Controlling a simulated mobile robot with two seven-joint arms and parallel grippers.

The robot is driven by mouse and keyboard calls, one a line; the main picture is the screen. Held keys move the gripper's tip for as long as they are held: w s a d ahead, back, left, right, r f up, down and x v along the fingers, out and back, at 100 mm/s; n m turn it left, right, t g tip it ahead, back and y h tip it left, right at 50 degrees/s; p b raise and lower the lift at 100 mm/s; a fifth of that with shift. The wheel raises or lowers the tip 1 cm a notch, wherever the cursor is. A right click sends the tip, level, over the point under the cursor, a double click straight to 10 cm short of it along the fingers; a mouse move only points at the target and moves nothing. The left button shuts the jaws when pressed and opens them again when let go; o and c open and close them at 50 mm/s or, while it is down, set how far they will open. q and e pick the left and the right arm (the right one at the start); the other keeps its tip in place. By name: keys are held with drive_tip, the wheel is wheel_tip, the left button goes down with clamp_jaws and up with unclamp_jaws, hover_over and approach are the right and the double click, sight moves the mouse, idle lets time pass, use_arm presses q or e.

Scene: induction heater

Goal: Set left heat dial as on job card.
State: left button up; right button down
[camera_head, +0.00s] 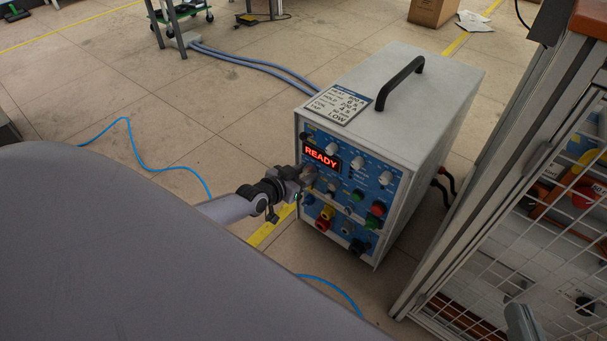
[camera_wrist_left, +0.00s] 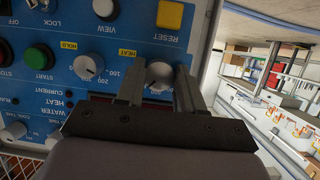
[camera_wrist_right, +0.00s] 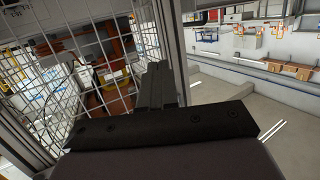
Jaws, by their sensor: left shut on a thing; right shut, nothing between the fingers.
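The heater (camera_head: 420,120) is a white box with a blue front panel and a red READY display (camera_head: 321,157). The job card (camera_head: 340,103) lies on its top near the front edge, with small HEAT and HOLD lines and LOW at the bottom. My left gripper (camera_head: 308,176) is at the panel's left side. In the left wrist view its fingers (camera_wrist_left: 158,84) are shut on the left heat dial (camera_wrist_left: 160,71), a light knob beside a yellow HEAT label. The dial's pointer is not clear. My right gripper (camera_wrist_right: 161,82) is shut and empty, away from the panel.
The HOLD dial (camera_wrist_left: 88,66), green START button (camera_wrist_left: 39,57) and yellow RESET button (camera_wrist_left: 169,14) are close to the left fingers. A mesh guard (camera_head: 530,230) stands right of the heater. Blue cable (camera_head: 130,145) lies on the floor.

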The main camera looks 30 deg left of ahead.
idle(0.3)
use_arm(q)
drive_tip(key=o, duration=1)
use_arm(e)
drive_tip(key=shift+f, duration=0.1)
use_arm(q)
drive_tip(key=shift+o, duration=0.2)
drive_tip(key=shift+s, duration=0.1)
drive_tip(key=shift+s+r+p, duration=0.15)
drive_tip(key=shift+s+p, duration=0.05)
drive_tip(key=shift+p, duration=0.1)
drive_tip(key=p+v, duration=0.4)
drive_tip(key=v, duration=0.2)
drive_tip(key=shift+s, duration=0.25)
use_arm(e)
drive_tip(key=shift+w+a+m+g+y, duration=0.25)
drive_tip(key=shift+a+m+g, duration=0.15)
drive_tip(key=shift+a+g, duration=0.25)
drive_tip(key=shift+w+a+m+g+y, duration=0.25)
drive_tip(key=shift+a+m+g, duration=0.2)
drive_tip(key=shift+a, duration=0.3)
use_arm(q)
drive_tip(key=shift+a+r, duration=0.1)
use_arm(e)
drive_tip(key=shift+s, duration=0.1)
